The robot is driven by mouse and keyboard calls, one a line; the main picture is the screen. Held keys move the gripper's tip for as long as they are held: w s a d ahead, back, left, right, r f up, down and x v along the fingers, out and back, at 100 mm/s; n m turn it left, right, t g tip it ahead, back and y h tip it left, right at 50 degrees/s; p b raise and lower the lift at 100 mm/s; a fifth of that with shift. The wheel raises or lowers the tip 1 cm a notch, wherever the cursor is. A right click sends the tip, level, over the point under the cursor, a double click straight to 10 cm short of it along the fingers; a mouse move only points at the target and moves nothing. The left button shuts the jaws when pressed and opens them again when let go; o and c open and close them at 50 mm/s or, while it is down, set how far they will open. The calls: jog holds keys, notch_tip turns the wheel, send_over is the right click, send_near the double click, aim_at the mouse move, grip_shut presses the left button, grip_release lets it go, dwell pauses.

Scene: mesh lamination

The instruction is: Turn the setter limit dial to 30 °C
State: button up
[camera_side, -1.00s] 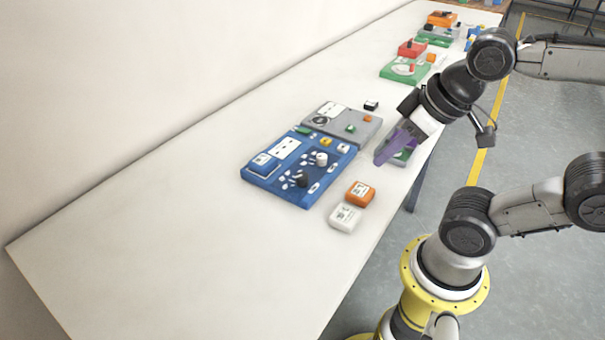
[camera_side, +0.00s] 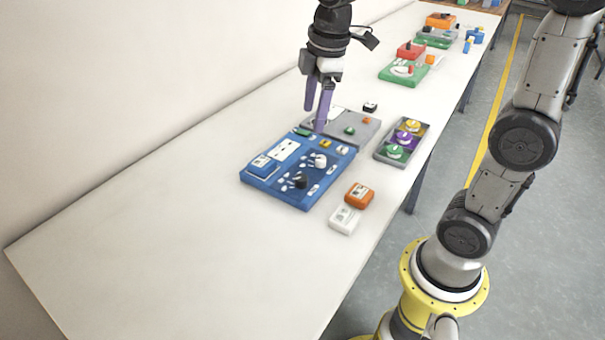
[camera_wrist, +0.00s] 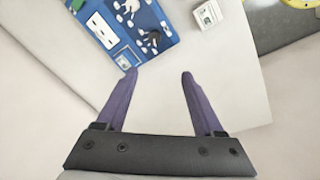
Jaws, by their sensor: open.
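A blue control panel (camera_side: 269,185) lies on the white table. It carries a white dial knob (camera_side: 320,161) and a black dial knob (camera_side: 301,180), each with white labels around it. Which knob is the setter limit, and the scale figures, are too small to read. In the wrist view the panel (camera_wrist: 165,37) is at the top, with the black knob (camera_wrist: 152,37) near its right part. My gripper (camera_side: 315,118) has two purple fingers, spread apart with nothing between them. It is above the far end of the panel; in the wrist view the fingertips (camera_wrist: 160,73) point toward it.
A grey panel (camera_side: 360,135) adjoins the blue one's far side. A tray (camera_side: 379,154) with yellow, purple and green round pieces lies to the right. Orange (camera_side: 359,194) and white (camera_side: 345,219) blocks sit near the table edge. The table's near left is clear.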

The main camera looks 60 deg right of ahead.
jog(key=g, duration=0.2)
send_over(303, 177)
notch_tip(303, 177, down, 6)
notch_tip(303, 177, down, 14)
dwell(0.3)
grip_shut()
